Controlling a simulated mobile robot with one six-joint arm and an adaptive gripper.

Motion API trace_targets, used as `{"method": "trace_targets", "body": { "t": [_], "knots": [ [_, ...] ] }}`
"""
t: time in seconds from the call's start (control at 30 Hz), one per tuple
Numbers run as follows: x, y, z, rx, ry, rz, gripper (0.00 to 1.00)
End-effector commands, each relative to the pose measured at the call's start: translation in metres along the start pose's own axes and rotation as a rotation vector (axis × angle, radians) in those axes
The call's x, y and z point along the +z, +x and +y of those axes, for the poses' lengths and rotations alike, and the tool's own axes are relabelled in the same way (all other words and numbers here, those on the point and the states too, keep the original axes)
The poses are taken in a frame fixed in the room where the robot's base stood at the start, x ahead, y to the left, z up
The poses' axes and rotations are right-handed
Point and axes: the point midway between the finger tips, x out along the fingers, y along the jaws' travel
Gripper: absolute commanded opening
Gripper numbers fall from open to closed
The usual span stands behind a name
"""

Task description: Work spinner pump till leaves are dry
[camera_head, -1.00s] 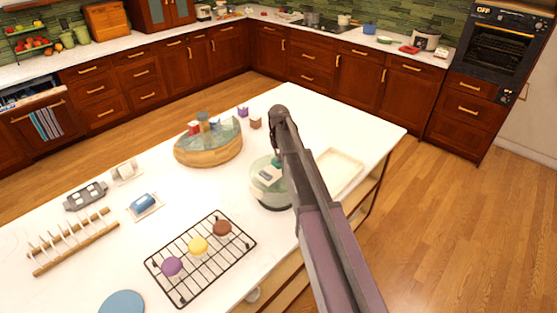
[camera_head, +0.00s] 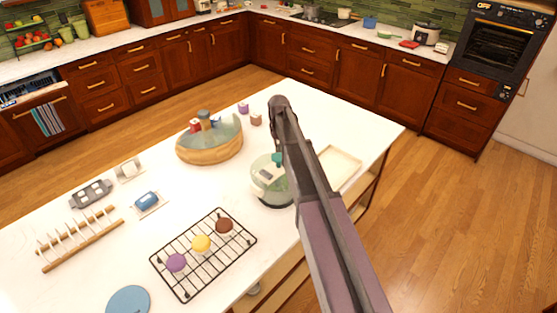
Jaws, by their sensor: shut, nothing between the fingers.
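The salad spinner (camera_head: 268,187) stands on the white island top, a clear rounded bowl on a dark base with green showing inside. A teal part, apparently the pump knob (camera_head: 277,159), shows at its top beside my arm. My arm reaches in from the lower right and covers the spinner's right side. My gripper (camera_head: 276,147) points down just above the knob, mostly hidden behind my arm. Its fingers are shut with nothing seen between them. I cannot tell whether they touch the knob, or how wet the leaves are.
A cream tray (camera_head: 340,166) lies right of the spinner, near the island's edge. A black rack (camera_head: 187,291) with three coloured pieces stands in front left. A round wooden stand (camera_head: 207,151) with small items is behind left. Bare countertop lies between them.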

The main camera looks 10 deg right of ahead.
Motion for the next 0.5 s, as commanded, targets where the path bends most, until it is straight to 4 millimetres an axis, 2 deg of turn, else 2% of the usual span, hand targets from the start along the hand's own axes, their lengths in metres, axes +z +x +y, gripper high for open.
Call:
{"method": "trace_targets", "body": {
  "t": [0.5],
  "knots": [
    [0.0000,0.0066,-0.0001,0.000,0.000,0.000,0.00]
  ]
}}
